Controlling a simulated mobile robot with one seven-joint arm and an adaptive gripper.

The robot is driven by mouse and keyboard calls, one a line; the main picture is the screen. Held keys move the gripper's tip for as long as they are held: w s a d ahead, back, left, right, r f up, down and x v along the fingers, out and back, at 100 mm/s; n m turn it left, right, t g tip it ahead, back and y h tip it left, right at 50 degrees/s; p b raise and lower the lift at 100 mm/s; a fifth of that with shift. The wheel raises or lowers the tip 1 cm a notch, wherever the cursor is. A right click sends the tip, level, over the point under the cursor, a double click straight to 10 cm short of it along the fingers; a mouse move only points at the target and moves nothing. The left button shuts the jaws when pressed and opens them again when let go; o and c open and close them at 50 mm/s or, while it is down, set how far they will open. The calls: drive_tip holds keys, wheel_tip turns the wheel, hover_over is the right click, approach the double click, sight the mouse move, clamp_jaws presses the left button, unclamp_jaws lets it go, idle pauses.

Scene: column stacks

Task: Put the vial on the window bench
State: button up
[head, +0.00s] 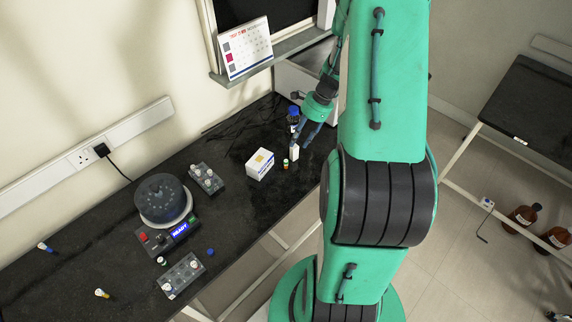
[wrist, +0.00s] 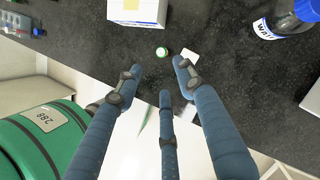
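A small vial (head: 285,163) with a green top and an orange band stands on the dark bench (head: 232,212), close to its front edge. In the wrist view the vial (wrist: 162,51) shows from above, just beyond my fingertips. My gripper (head: 304,136) has three blue fingers, spread apart and empty, above the bench edge. In the wrist view my gripper (wrist: 159,76) touches nothing that I can see. A small white block (head: 294,152) stands right beside the vial. I cannot tell which surface is the window bench; a dark window (head: 258,10) is above this bench.
A white box (head: 260,164) stands left of the vial, and a blue-capped bottle (head: 293,116) behind. A centrifuge (head: 162,200) and racks (head: 206,178) occupy the bench further left. Another dark table (head: 535,105) is at the right, mostly bare.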

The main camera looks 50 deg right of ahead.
sight(286, 161)
drive_tip(key=shift+b+x, duration=0.8)
drive_tip(key=shift+x, duration=3.5)
drive_tip(key=shift+b+x, duration=0.8)
drive_tip(key=shift+x, duration=1.8)
drive_tip(key=shift+d, duration=0.15)
drive_tip(key=shift+c, duration=0.3)
drive_tip(key=c, duration=0.8)
drive_tip(key=shift+c, duration=0.2)
